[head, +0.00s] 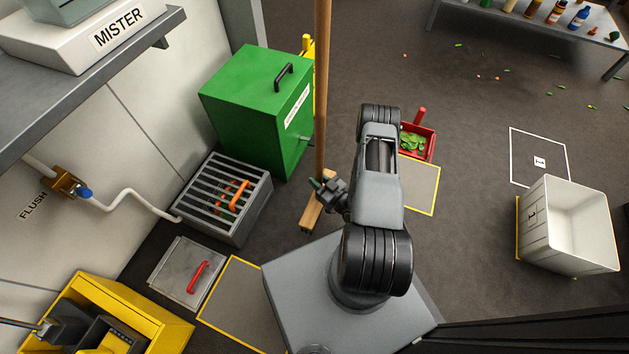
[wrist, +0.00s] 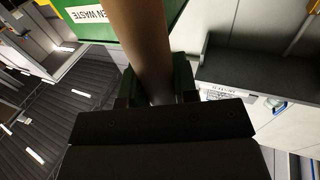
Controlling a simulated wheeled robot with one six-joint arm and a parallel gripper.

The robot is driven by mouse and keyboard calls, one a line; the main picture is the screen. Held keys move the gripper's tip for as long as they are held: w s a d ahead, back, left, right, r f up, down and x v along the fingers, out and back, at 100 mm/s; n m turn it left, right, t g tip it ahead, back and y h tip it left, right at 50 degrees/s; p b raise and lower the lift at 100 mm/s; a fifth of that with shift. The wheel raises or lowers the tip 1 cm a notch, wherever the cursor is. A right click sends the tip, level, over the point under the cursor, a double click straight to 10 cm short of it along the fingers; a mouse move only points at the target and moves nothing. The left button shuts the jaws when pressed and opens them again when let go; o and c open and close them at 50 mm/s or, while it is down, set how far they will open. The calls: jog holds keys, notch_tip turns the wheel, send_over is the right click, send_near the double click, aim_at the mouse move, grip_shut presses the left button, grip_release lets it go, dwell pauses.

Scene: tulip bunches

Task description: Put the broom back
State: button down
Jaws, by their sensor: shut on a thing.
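The broom (head: 322,90) stands about upright. Its long wooden handle runs out of the top of the head view, and its wooden head (head: 312,222) is low, near the floor; I cannot tell if it touches. My gripper (head: 323,187) is shut around the lower part of the handle, a little above the broom head. In the wrist view the handle (wrist: 138,40) passes between the two dark green fingers (wrist: 157,88). The bristles are not visible.
A green waste bin (head: 255,105) and a grated drain box (head: 225,195) stand left of the broom. A red dustpan (head: 428,140) with leaves lies beyond my arm, near an outlined grey floor patch (head: 422,187). A white crate (head: 560,235) stands right. Open floor lies between.

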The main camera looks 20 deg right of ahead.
jog(key=w+d+f+b, duration=0.3)
jog(key=w+f+b, duration=0.4)
jog(key=w+f, duration=0.3)
jog(key=shift+w+d+f+b, duration=0.3)
jog(key=shift+w+f+b, duration=0.1)
jog(key=shift+f, duration=0.55)
jog(key=c, duration=0.9)
grip_release()
jog(key=shift+f, duration=0.1)
